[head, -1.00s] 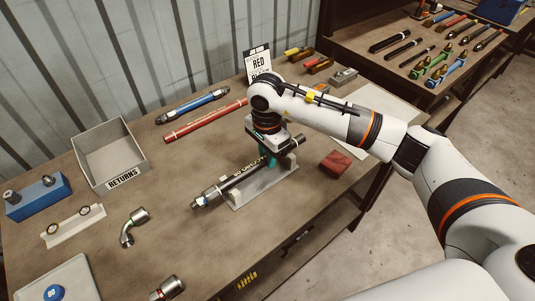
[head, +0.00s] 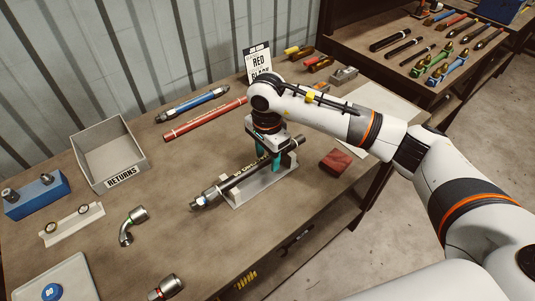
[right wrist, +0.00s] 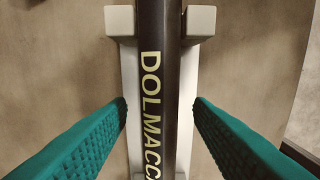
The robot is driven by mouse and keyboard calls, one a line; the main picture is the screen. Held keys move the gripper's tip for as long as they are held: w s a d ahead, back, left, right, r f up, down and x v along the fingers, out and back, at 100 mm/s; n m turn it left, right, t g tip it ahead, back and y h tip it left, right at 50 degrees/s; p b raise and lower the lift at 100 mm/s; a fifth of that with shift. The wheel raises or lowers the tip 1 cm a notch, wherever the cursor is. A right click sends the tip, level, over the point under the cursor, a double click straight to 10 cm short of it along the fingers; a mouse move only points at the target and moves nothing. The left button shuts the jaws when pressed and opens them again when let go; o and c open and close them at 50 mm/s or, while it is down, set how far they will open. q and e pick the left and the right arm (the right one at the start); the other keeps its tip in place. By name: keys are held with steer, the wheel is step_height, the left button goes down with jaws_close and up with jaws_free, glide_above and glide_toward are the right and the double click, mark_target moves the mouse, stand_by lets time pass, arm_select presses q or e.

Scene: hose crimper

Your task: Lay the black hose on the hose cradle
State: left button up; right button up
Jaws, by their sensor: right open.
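The black hose (head: 232,182), with pale lettering and a metal fitting at its near-left end, lies along the pale grey hose cradle (head: 262,188). In the right wrist view the hose (right wrist: 158,120) runs between the upright posts at the cradle's (right wrist: 202,22) far end. My right gripper (head: 270,160) is over the cradle with its teal fingers pointing down. In the right wrist view its fingers (right wrist: 158,104) are open, one on each side of the hose, with a gap to it on both sides. My left gripper is out of view.
A red block (head: 335,162) lies right of the cradle. A red hose (head: 205,120) and a blue hose (head: 192,104) lie behind it. A grey returns bin (head: 108,155) stands at left. An elbow fitting (head: 132,224) lies left of the cradle.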

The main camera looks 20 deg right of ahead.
mark_target(267, 157)
step_height(267, 157, up, 12)
steer(key=b, duration=0.2)
steer(key=shift+b, duration=0.4)
